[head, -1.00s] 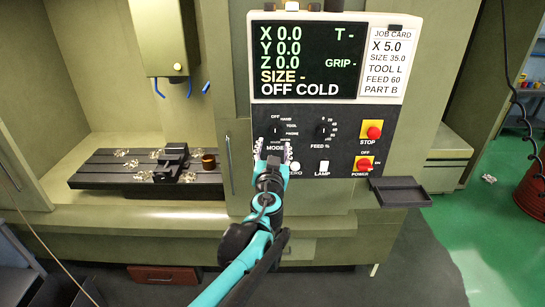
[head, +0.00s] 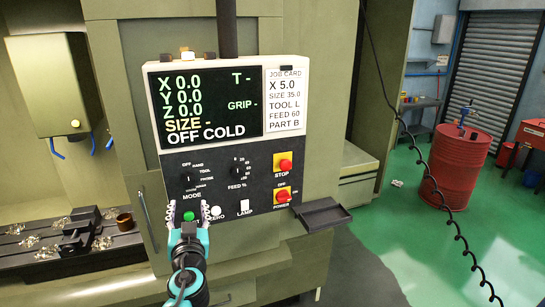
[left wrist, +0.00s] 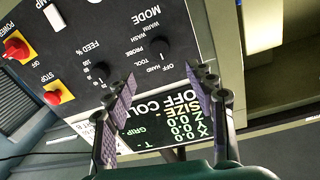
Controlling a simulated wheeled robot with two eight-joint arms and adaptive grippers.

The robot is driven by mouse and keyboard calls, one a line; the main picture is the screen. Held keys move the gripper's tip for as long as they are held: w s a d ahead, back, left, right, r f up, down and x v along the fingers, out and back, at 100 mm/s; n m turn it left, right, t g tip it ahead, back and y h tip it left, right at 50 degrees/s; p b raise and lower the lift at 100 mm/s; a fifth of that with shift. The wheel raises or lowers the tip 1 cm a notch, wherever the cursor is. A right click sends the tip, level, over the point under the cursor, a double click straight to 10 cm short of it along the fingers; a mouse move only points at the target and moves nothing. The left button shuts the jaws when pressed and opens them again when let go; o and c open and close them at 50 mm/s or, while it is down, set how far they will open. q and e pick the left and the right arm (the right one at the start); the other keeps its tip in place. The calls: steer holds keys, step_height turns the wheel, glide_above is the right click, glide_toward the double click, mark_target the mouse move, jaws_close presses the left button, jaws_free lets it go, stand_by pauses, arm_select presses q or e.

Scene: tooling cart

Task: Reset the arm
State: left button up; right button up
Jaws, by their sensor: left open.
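My left gripper (head: 188,212) is open and empty in front of the lower left of the control panel (head: 218,168). A green button (head: 189,216) shows between its fingers in the head view. The panel has a mode knob (head: 187,179), a feed knob (head: 238,171), a red stop button (head: 285,166) and a red power switch (head: 283,196). The screen (head: 205,106) reads "OFF COLD". In the left wrist view the open fingers (left wrist: 165,110) frame the screen, seen upside down. My right gripper is not in view.
A job card (head: 284,103) is beside the screen. A small dark tray (head: 322,213) sticks out below the panel's right side. A slotted table (head: 95,243) with a vise and metal chips is at left. A red drum (head: 457,170) stands at right on open green floor.

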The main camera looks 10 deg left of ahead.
arm_select(q)
steer(key=s+d+f+g+h+b, duration=0.1)
steer(key=s+d+f+g+b, duration=0.25)
steer(key=f, duration=0.75)
steer(key=s+a+f+g+h+b, duration=0.1)
steer(key=s+f+g+b, duration=0.1)
steer(key=s+f+b, duration=0.6)
steer(key=s+d+f+m+g+h+b, duration=0.1)
steer(key=s+d+f+h+b, duration=0.1)
steer(key=d+f, duration=0.5)
steer(key=s+d+f+m+g+h+b, duration=0.2)
steer(key=d+f, duration=0.4)
steer(key=f, duration=0.5)
steer(key=shift+s+d+f+m+h+b, duration=0.35)
steer(key=shift+s+h+b, duration=0.25)
steer(key=shift+s+h, duration=0.55)
steer(key=shift+c, duration=0.3)
